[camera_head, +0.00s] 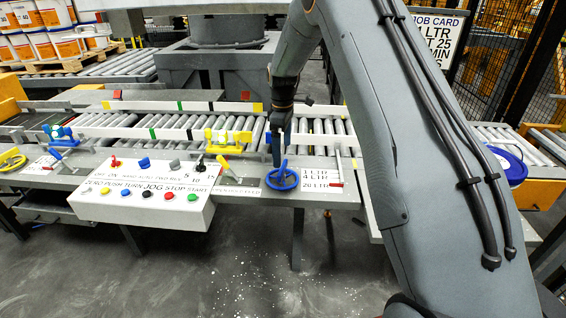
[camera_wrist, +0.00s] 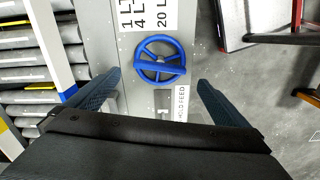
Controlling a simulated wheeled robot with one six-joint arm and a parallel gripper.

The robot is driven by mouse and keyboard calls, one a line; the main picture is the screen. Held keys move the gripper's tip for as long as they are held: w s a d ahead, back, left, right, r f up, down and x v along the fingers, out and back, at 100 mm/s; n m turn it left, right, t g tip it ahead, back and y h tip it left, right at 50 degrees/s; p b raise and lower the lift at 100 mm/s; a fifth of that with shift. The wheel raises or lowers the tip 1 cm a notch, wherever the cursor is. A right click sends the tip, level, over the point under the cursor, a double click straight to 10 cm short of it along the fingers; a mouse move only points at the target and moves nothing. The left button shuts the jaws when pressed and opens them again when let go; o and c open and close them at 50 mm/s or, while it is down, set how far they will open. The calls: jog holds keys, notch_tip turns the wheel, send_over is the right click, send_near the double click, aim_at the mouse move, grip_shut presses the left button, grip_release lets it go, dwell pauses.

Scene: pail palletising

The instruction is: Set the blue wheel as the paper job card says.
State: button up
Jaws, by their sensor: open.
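The blue wheel (camera_head: 283,179) lies flat on the bench's front ledge, left of a label reading 1 LTR, 4 LTR and 20 LTR (camera_head: 321,176). In the wrist view the wheel (camera_wrist: 147,72) shows its rim, spokes and a grey hub. My gripper (camera_head: 276,157) points down above the wheel. In the wrist view my open gripper (camera_wrist: 158,80) has its fingers spread on either side, apart from the wheel, with nothing between them. The paper job card (camera_head: 437,38) hangs at the back right; my arm hides its left part, and "LTR", "T 25" and "MIN" show.
A control box (camera_head: 145,195) with buttons and switches stands left of the wheel. A yellow wheel (camera_head: 12,160) is at the far left. Roller conveyor and guide rails (camera_head: 190,130) run behind the ledge.

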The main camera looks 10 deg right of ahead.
aim_at(282, 175)
notch_tip(282, 175, down, 8)
jog(key=p, duration=0.2)
jog(key=shift+r+p, duration=0.25)
jog(key=shift+p, duration=0.05)
jog(key=c, duration=0.9)
